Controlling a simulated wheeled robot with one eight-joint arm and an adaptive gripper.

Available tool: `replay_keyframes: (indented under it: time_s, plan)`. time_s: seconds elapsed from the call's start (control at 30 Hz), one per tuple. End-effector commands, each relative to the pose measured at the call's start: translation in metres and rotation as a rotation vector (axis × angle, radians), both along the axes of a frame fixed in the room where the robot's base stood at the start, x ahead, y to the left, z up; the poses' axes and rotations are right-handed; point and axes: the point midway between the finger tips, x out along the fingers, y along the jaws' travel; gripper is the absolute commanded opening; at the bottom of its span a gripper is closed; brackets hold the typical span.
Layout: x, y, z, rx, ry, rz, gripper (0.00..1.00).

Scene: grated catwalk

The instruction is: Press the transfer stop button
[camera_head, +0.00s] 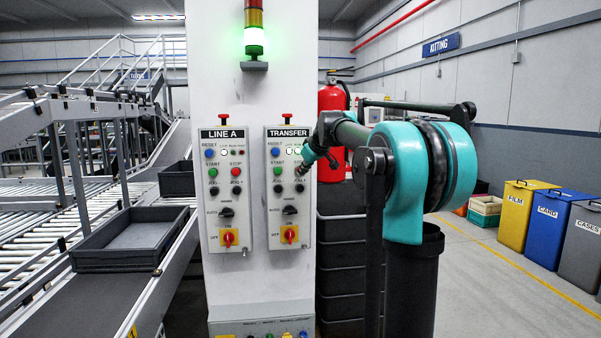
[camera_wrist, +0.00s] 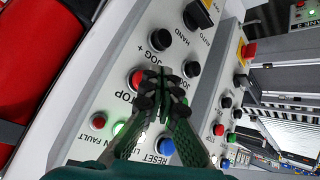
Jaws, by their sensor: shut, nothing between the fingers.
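The TRANSFER panel (camera_head: 272,222) is on the right of the white column. Its red STOP button (camera_wrist: 134,79) shows in the wrist view, partly covered by my gripper's left finger; in the head view my gripper hides it. My gripper (camera_head: 303,168) is shut and empty in front of the panel's button rows. In the wrist view the joined fingertips (camera_wrist: 164,76) lie just right of the STOP button, between it and a black JOG button (camera_wrist: 191,69). Whether the tips touch the panel cannot be told.
The LINE A panel (camera_head: 225,190) with like buttons is beside it on the left. A black JOG + button (camera_wrist: 160,39) and blue RESET button (camera_wrist: 165,146) are close by. A red extinguisher (camera_head: 332,110) hangs right of the column, above stacked dark crates (camera_head: 340,265).

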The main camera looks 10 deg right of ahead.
Motion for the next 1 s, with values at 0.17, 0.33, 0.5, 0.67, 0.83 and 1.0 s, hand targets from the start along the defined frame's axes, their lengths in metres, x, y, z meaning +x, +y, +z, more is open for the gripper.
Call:
replay_keyframes:
  time_s: [0.17, 0.33, 0.5, 0.67, 0.83, 1.0]
  plan:
    - [0.0000, 0.0000, 0.0000, 0.000, 0.000, 0.000, 0.00]
    - [0.0000, 0.0000, 0.0000, 0.000, 0.000, 0.000, 0.00]
    - [0.0000, 0.0000, 0.0000, 0.000, 0.000, 0.000, 0.00]
    - [0.0000, 0.0000, 0.0000, 0.000, 0.000, 0.000, 0.00]
    - [0.0023, 0.0000, 0.0000, 0.000, 0.000, 0.000, 0.00]
    - [0.0079, 0.0001, 0.0002, 0.000, 0.000, 0.000, 0.00]
